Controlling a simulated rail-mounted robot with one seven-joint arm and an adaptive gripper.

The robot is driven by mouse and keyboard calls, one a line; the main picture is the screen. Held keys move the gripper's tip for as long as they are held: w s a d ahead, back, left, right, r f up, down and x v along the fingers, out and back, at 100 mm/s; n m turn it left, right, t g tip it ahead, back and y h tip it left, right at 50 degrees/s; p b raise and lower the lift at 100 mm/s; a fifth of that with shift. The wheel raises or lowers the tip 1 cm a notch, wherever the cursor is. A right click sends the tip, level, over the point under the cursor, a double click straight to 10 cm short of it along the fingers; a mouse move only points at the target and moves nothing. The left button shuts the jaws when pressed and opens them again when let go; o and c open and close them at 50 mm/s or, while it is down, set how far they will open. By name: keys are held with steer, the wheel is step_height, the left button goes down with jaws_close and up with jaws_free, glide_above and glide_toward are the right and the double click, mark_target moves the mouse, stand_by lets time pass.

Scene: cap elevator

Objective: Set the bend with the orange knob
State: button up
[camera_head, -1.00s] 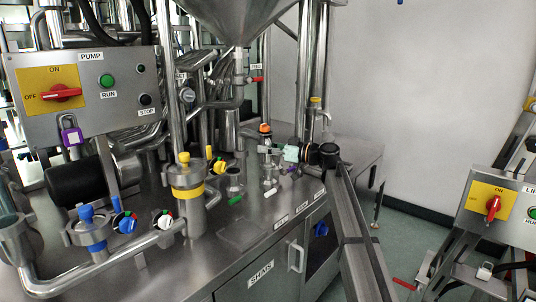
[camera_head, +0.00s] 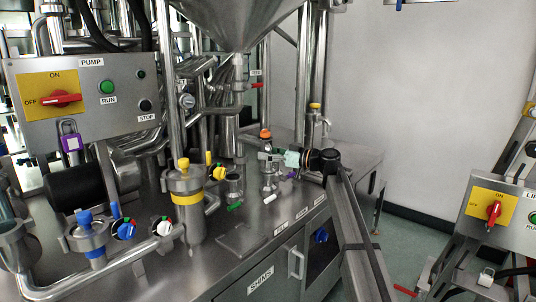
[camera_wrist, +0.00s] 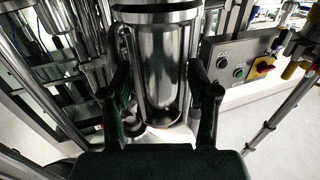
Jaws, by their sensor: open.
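The orange knob (camera_head: 265,134) sits on top of a small steel fitting at the middle of the steel bench in the head view. A pale green block (camera_head: 292,159) is beside the fitting on its right. I cannot make out the bend clearly among these small parts. My gripper (camera_wrist: 159,80) shows in the wrist view with its two dark fingers spread apart and nothing between them. A large shiny steel cylinder (camera_wrist: 160,60) stands beyond the fingers. The orange knob is not visible in the wrist view, and my gripper is not seen near the knob in the head view.
Left of the knob stand a yellow-capped canister (camera_head: 186,200) and blue-topped fittings (camera_head: 88,235). A steel funnel (camera_head: 235,20) hangs above. A long steel rail (camera_head: 362,240) slopes toward the front right. A pump panel (camera_head: 85,100) is at left; a second panel (camera_head: 492,210) is at right.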

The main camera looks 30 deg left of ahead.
steer(key=w+d, duration=0.1)
steer(key=d, duration=1)
steer(key=shift+w+d, duration=0.3)
steer(key=shift+d, duration=0.1)
